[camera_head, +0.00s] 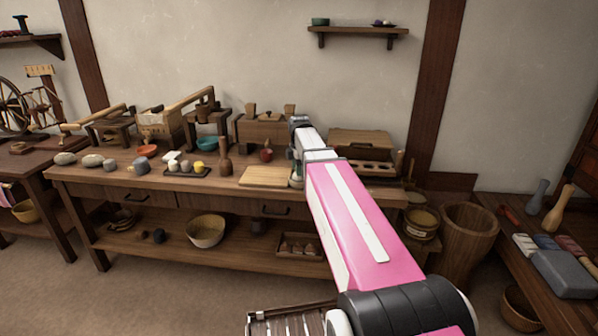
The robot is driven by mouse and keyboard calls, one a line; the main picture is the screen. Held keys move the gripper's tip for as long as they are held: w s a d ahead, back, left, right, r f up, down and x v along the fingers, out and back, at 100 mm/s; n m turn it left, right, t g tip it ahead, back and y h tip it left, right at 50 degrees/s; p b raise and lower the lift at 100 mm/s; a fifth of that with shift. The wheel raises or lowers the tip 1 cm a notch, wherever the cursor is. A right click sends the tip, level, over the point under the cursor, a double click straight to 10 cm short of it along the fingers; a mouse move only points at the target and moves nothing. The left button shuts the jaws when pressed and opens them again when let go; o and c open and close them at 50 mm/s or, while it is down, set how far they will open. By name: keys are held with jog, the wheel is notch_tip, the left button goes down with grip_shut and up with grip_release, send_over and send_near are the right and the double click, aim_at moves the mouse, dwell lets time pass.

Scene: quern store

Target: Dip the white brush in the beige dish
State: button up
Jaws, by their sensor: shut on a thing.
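My arm reaches from the lower right to the back part of the long wooden workbench (85,178). My gripper (296,178) points down at its far end, low over the bench top, just right of a pale wooden board (264,177). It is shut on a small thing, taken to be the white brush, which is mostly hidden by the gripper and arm. No white brush shows elsewhere. I cannot make out the beige dish; the arm covers part of the bench there. Whether the held thing touches anything cannot be told.
Left of the board are a wooden pestle-like tool (225,160), a dark tray (203,172) with small lumps, and a teal bowl (207,143). A small reddish pot (266,154) stands behind the board.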

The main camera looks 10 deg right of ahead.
jog(key=shift+r, duration=2.95)
jog(key=shift+s+f+m, duration=0.1)
jog(key=shift+s+m, duration=0.45)
jog(key=shift+m, duration=0.25)
jog(key=s+f+m, duration=0.1)
jog(key=s+m, duration=0.9)
jog(key=m, duration=0.7)
jog(key=shift+f+m, duration=0.2)
jog(key=shift+m, duration=0.2)
